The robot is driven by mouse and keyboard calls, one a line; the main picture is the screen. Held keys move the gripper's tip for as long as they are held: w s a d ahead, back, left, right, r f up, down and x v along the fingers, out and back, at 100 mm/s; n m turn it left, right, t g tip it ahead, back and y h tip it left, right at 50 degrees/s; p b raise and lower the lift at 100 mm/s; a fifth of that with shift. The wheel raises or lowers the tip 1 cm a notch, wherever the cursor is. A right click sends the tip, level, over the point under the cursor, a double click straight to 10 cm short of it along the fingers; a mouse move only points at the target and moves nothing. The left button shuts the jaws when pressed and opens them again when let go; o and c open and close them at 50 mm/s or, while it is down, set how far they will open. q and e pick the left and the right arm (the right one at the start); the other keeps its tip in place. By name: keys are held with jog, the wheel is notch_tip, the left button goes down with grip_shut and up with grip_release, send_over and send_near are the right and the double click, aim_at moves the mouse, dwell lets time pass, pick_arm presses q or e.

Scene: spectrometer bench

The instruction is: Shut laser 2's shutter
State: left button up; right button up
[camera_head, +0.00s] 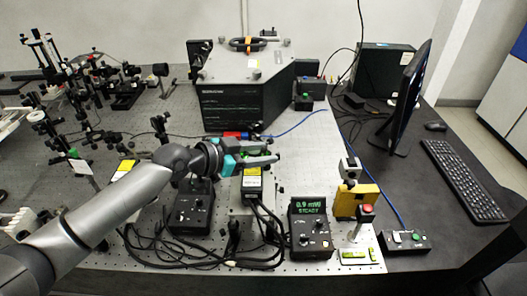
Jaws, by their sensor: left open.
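My left gripper (277,152) is open and empty. It reaches in from the left, its two fingers pointing right above a black laser-like module (253,188) with a yellow label and a green-lit part by the fingers. I cannot read which laser this is, and the gripper hides its far end and any shutter there. Another yellow-labelled module (125,168) sits further left, partly behind my arm. A black controller (311,232) with a green display reads 0.9 mW, STEADY. My right gripper is not in view.
A large black spectrometer box (243,98) stands behind the gripper. Optical mounts (85,88) crowd the left. A second control box (190,212) and loose black cables (200,252) lie in front. A yellow block (356,201), button box (405,240), monitor (409,98) and keyboard (462,180) are right.

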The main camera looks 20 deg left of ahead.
pick_arm(q)
jog(key=shift+w+d+f, duration=0.15)
jog(key=shift+w+d, duration=0.05)
jog(key=shift+w, duration=0.05)
grip_shut()
dwell(0.3)
